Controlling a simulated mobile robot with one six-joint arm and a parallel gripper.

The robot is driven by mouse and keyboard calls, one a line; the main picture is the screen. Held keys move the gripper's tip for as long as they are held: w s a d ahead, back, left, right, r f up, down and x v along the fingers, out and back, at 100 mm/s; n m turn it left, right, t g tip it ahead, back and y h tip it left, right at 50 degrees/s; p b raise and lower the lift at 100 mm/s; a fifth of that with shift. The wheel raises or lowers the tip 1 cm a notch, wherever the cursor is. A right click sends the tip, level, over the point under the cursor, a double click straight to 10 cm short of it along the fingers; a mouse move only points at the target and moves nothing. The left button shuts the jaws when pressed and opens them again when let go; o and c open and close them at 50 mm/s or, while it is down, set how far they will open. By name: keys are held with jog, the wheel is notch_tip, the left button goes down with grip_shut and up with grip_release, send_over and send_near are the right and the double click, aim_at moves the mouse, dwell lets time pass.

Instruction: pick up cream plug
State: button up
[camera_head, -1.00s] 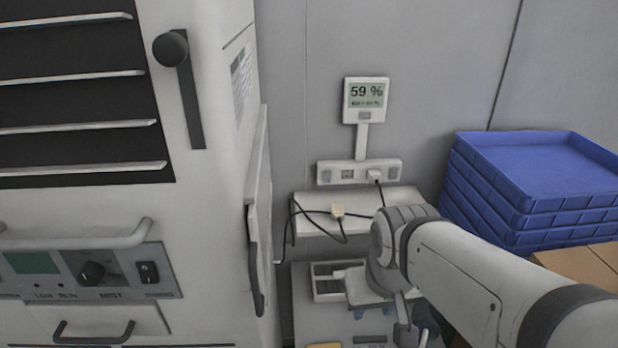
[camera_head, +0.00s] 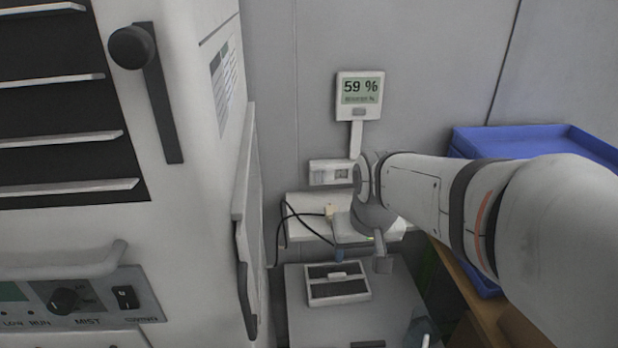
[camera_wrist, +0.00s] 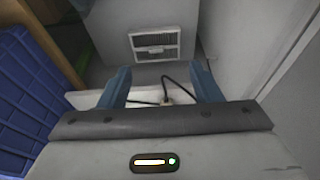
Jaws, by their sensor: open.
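The cream plug (camera_head: 331,211) lies on the small white shelf (camera_head: 303,232) below the wall socket, with a black cable running from it. In the wrist view the cream plug (camera_wrist: 166,100) shows low between my fingers, partly hidden by the gripper's body. My gripper (camera_wrist: 161,68) is open, with a blue finger on each side and nothing held. In the head view my gripper is just right of the plug, at the shelf, and my arm hides part of the socket and shelf. I cannot tell whether the fingers touch the plug.
A white cabinet (camera_head: 190,60) with an ajar-looking panel (camera_head: 245,215) stands close on the left. A dark-slotted box (camera_head: 337,291) sits on the grey surface below the shelf. Blue crates (camera_head: 535,140) are stacked at right. A 59 % display (camera_head: 360,92) hangs above.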

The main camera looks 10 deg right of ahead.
jog(key=w+f+t, duration=0.1)
jog(key=w+f, duration=0.2)
jog(key=w, duration=1.9)
jog(key=x, duration=0.7)
jog(key=shift+f, duration=0.45)
jog(key=shift+c, duration=0.2)
jog(key=c, duration=1)
notch_tip(320, 180, up, 10)
jog(key=shift+r, duration=0.1)
jog(key=shift+c, duration=0.2)
